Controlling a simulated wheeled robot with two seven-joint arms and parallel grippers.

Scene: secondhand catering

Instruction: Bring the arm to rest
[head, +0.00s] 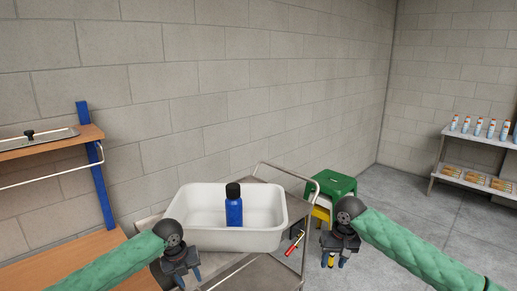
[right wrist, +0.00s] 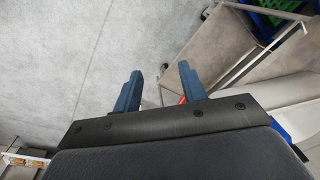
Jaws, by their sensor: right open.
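My right gripper (head: 335,262) is open and hangs in front of the cart's right side in the head view. In the right wrist view its two blue fingers (right wrist: 158,88) stand apart with nothing held between them. My left gripper (head: 184,280) is at the lower edge of the head view, in front of the white tub's left end. Its fingers appear apart and empty, with the tips partly cut off by the frame. Both arms have green sleeves and reach in from the sides.
A white tub (head: 270,239) holding a blue bottle (head: 234,211) stands on a grey metal cart (head: 267,274). A red-handled tool (head: 291,248) lies right of the tub. A green stool (head: 332,184) stands behind. Shelves stand left and far right. Floor at right is clear.

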